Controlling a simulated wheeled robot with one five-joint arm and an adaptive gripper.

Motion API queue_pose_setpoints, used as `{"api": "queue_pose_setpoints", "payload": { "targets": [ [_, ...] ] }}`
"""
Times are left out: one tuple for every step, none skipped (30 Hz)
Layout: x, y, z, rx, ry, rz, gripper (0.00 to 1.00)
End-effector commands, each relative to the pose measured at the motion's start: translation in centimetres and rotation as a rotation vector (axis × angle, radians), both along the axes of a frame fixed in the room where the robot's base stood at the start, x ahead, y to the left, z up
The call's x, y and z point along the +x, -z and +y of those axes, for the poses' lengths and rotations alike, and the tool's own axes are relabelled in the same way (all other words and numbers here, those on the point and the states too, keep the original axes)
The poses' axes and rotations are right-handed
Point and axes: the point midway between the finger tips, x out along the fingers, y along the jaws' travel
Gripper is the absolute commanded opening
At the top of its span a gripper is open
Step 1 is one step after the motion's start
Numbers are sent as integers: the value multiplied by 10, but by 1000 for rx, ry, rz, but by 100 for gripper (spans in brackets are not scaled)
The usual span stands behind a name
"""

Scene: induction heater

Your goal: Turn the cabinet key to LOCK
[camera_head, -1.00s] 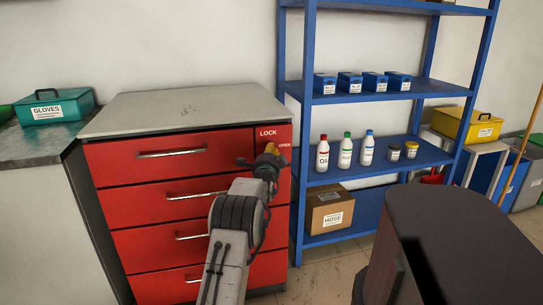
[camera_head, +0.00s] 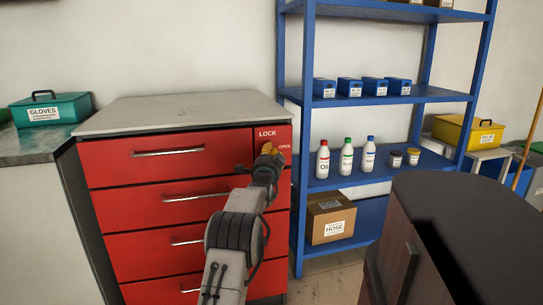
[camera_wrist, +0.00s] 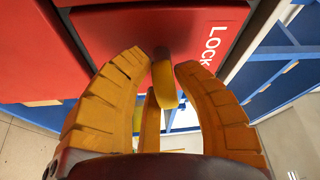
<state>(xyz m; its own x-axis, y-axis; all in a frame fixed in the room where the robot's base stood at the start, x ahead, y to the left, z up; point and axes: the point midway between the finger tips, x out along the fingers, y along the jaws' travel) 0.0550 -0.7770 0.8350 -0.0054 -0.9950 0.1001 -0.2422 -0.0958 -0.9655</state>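The red cabinet (camera_head: 150,213) has a key panel at its top right, marked LOCK at the top and OPEN at the right. My gripper (camera_head: 268,153) is at this panel and hides the key in the head view. In the wrist view, the key (camera_wrist: 164,84) shows as a yellow tab standing out from the red panel. The yellow fingers of my gripper (camera_wrist: 161,68) are spread on both sides of the key, with visible gaps. A further finger is below it. The LOCK label (camera_wrist: 213,46) is to the right of the key in the wrist view.
A blue shelf rack (camera_head: 307,130) with bottles, jars and boxes stands close to the cabinet's right. A dark brown cabinet (camera_head: 470,240) fills the front right. A teal GLOVES box (camera_head: 50,109) is on the left counter. The cabinet's grey top (camera_head: 190,110) is bare.

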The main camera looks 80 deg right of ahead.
Motion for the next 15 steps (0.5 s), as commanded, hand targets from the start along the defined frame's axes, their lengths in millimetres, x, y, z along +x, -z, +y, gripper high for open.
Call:
{"api": "queue_pose_setpoints", "payload": {
  "targets": [
    [1,-1,0,-3,-2,0,31],
    [1,-1,0,-3,-2,0,34],
    [1,-1,0,-2,0,0,37],
    [1,-1,0,-2,0,0,40],
    [0,-1,0,-2,0,0,43],
    [0,-1,0,-2,0,0,46],
    [0,-1,0,-2,0,0,49],
    [0,-1,0,-2,0,0,50],
    [0,-1,0,-2,0,0,50],
    [0,-1,0,-1,0,0,50],
    [0,-1,0,-1,0,0,50],
    [0,0,0,-1,0,0,50],
    [0,0,0,-1,0,0,50],
    [0,0,0,-1,0,0,50],
    [0,0,0,-1,0,0,50]
  ]
}}
